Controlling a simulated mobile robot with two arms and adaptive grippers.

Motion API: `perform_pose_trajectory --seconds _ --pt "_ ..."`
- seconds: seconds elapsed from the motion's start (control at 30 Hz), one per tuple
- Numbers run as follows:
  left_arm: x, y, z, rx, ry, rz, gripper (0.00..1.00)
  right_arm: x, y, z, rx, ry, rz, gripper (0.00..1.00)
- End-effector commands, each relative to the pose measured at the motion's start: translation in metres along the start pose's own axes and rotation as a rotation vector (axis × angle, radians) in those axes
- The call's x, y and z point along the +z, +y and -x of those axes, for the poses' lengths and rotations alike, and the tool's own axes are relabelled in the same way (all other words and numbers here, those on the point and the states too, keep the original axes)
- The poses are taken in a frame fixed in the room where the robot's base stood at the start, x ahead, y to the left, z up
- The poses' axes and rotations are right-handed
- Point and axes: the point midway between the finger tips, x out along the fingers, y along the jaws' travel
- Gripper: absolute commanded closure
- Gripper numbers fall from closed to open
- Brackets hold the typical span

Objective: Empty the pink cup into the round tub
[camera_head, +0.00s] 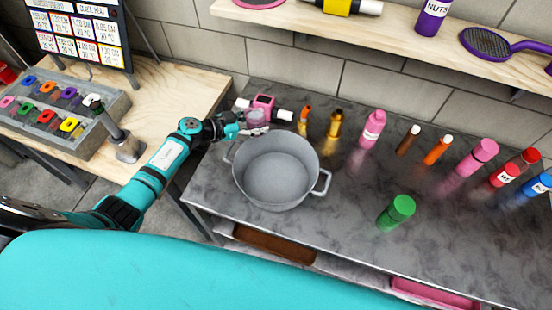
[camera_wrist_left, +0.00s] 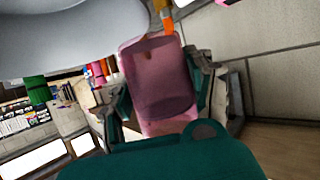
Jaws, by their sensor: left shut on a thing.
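The pink cup (camera_wrist_left: 158,75) is see-through and sits between the two fingers of my left gripper (camera_wrist_left: 158,92) in the left wrist view. My left gripper is shut on it. In the head view the left gripper (camera_head: 252,122) is at the back-left rim of the round tub, and the cup is small and partly hidden there. The round tub (camera_head: 278,178) is grey with two side handles, stands on the dark counter and looks empty. Its grey side (camera_wrist_left: 60,40) fills the upper left of the wrist view. I cannot tell the cup's exact tilt or contents. My right gripper is out of view.
A pink-and-white object (camera_head: 264,102) lies just behind the left gripper. Several bottles and shakers line the counter to the right, with a green bottle (camera_head: 397,212) nearer the front. A wooden table (camera_head: 165,85) with a tray of coloured items is at left.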

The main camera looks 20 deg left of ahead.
Motion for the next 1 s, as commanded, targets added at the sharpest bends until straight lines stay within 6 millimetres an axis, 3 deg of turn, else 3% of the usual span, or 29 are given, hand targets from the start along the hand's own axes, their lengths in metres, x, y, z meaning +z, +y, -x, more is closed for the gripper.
perform_pose_trajectory --seconds 0.57,1.0 --pt "0.006 -0.005 -0.001 -0.018 0.001 -0.005 0.85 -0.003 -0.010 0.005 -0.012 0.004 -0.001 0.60" --pt "-0.001 0.004 0.002 -0.087 0.002 -0.165 0.85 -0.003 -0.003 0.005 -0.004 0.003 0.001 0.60"
